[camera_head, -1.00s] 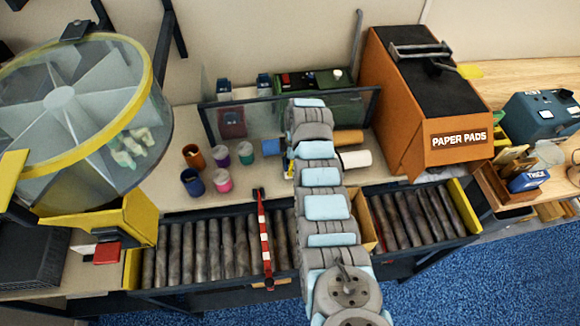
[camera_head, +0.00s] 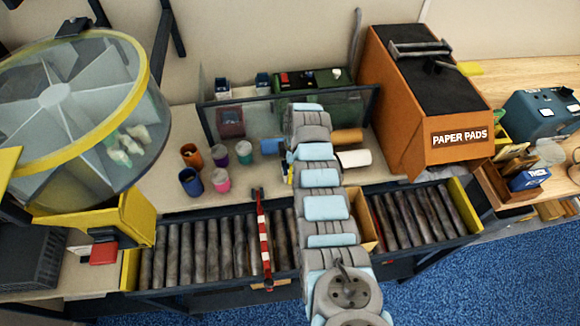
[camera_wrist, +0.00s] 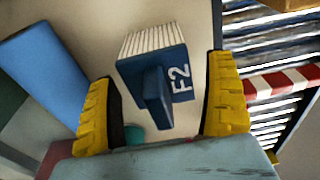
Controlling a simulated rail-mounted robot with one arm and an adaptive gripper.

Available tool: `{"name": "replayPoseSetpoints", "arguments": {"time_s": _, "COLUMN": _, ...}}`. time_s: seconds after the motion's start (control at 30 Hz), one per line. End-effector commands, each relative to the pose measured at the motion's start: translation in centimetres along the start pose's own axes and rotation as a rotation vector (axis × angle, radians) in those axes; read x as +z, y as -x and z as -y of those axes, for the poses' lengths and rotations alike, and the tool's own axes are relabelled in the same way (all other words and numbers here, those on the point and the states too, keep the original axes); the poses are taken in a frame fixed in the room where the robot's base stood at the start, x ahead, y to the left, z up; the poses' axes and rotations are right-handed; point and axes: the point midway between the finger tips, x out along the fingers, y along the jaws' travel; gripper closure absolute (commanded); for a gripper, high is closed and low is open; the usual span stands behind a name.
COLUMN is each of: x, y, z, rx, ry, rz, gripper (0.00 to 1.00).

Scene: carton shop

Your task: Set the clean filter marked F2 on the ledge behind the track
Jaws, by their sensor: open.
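In the wrist view, the filter marked F2 (camera_wrist: 142,66) has a dark blue frame, white pleats and a raised blue grip. It sits over a pale surface. My gripper (camera_wrist: 162,72) is open, its yellow-and-black fingers on either side of the filter's near part, with gaps visible. I cannot tell how close they are in depth. In the head view my arm hides the gripper and the filter. The roller track (camera_head: 210,250) runs across the front. Behind it is a cream surface (camera_head: 150,185); I cannot tell which part is the ledge.
A red-and-white striped bar (camera_head: 264,235) crosses the track. Several cups (camera_head: 221,180) stand left of my arm. A clear panel (camera_head: 290,110) stands behind, with a green machine (camera_head: 320,85) beyond. An orange PAPER PADS box (camera_head: 420,110) is to the right, a round clear drum (camera_head: 90,160) to the left.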

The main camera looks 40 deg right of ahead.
Motion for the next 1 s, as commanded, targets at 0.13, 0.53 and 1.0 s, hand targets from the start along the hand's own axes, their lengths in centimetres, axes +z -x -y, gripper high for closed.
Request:
{"name": "replayPoseSetpoints", "arguments": {"time_s": 0.13, "x": 0.0, "y": 0.6, "z": -0.1, "rx": 0.002, "ry": 0.0, "rz": 0.0, "gripper": 0.14}}
{"name": "replayPoseSetpoints", "arguments": {"time_s": 0.53, "x": 0.0, "y": 4.5, "z": -0.2, "rx": 0.005, "ry": 0.001, "rz": 0.0, "gripper": 0.14}}
{"name": "replayPoseSetpoints", "arguments": {"time_s": 1.0, "x": 0.0, "y": 11.8, "z": -0.1, "rx": 0.002, "ry": -0.001, "rz": 0.0, "gripper": 0.14}}
